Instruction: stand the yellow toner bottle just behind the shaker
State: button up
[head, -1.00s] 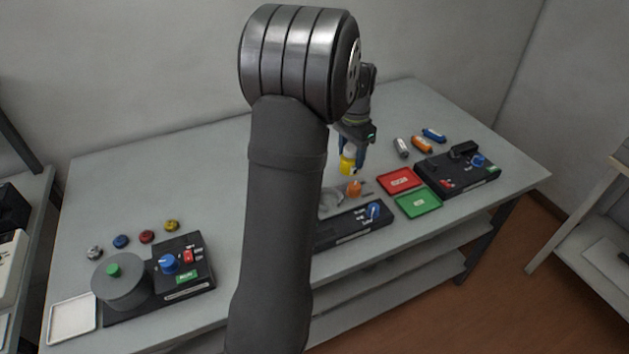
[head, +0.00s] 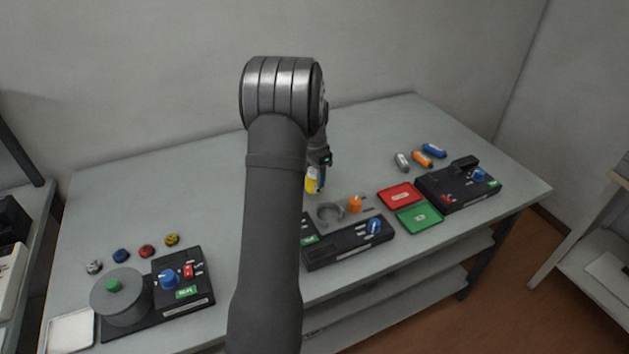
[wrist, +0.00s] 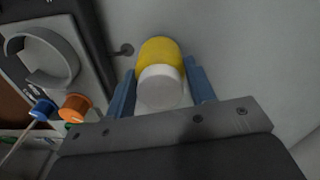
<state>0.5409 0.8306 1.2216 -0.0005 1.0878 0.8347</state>
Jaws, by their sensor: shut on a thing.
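The yellow toner bottle (head: 312,181) has a white end, and my gripper (head: 319,182) is shut on it. In the wrist view, the bottle (wrist: 158,52) sits between the two blue fingers of my gripper (wrist: 163,88), white end towards the camera. The bottle is behind the middle black machine (head: 346,241), which has a grey open ring (head: 329,212), an orange knob and a blue knob; this may be the shaker. I cannot tell whether the bottle touches the table. My arm hides part of the table and the machine's left end.
A red tray (head: 401,195) and a green tray (head: 419,218) lie right of the middle machine. A right machine (head: 458,188) has several small cartridges behind it. A left machine (head: 184,285) has a grey drum (head: 121,297) and several caps behind it. The back table is clear.

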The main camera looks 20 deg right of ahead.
jog(key=shift+f, duration=1.25)
jog(key=shift+f, duration=0.15)
jog(key=o, duration=1)
notch_tip(320, 180, up, 12)
jog(key=shift+r, duration=0.15)
